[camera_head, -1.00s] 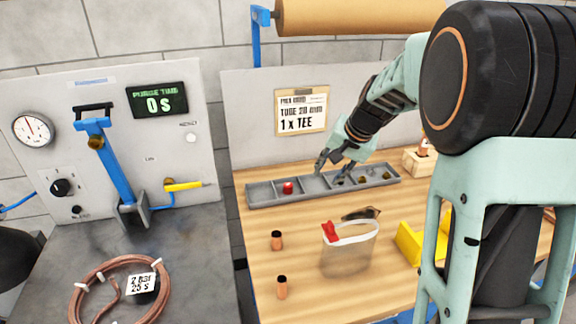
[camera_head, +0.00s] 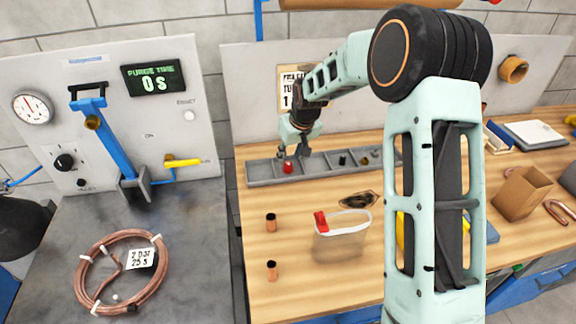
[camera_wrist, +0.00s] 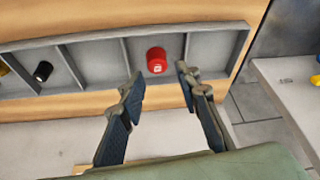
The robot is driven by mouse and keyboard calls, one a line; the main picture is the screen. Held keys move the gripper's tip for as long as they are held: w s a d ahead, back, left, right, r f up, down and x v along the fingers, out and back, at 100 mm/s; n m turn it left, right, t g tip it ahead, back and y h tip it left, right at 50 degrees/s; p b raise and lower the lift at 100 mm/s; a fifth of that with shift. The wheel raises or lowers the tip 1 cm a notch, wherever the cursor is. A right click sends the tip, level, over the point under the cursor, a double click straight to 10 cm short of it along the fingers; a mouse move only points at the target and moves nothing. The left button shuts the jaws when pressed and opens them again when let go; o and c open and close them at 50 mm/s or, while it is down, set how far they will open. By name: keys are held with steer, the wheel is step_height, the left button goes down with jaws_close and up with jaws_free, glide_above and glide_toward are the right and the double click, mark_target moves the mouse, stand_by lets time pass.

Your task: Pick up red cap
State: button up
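The red cap (camera_head: 288,168) sits in a compartment near the left end of the grey divided tray (camera_head: 262,172). In the wrist view the red cap (camera_wrist: 156,60) stands just beyond my fingertips, roughly in line with the gap between them. My gripper (camera_head: 293,153) is above the tray close to the cap. In the wrist view my gripper (camera_wrist: 158,80) has its two fingers spread apart with nothing between them. The cap is not touched as far as I can see.
Thin tray dividers (camera_wrist: 126,52) flank the cap's compartment. A black fitting (camera_wrist: 42,71) lies in another compartment. On the bench are a clear bag (camera_head: 340,240) with a red clip and two copper pieces (camera_head: 271,222). The wall panel (camera_head: 250,100) rises behind the tray.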

mark_target(288, 164)
steer(key=shift+p+x, duration=0.75)
steer(key=shift+x, duration=1.95)
steer(key=shift+w+d+r, duration=0.1)
steer(key=shift+w+d, duration=0.05)
steer(key=shift+c, duration=0.2)
steer(key=c, duration=0.4)
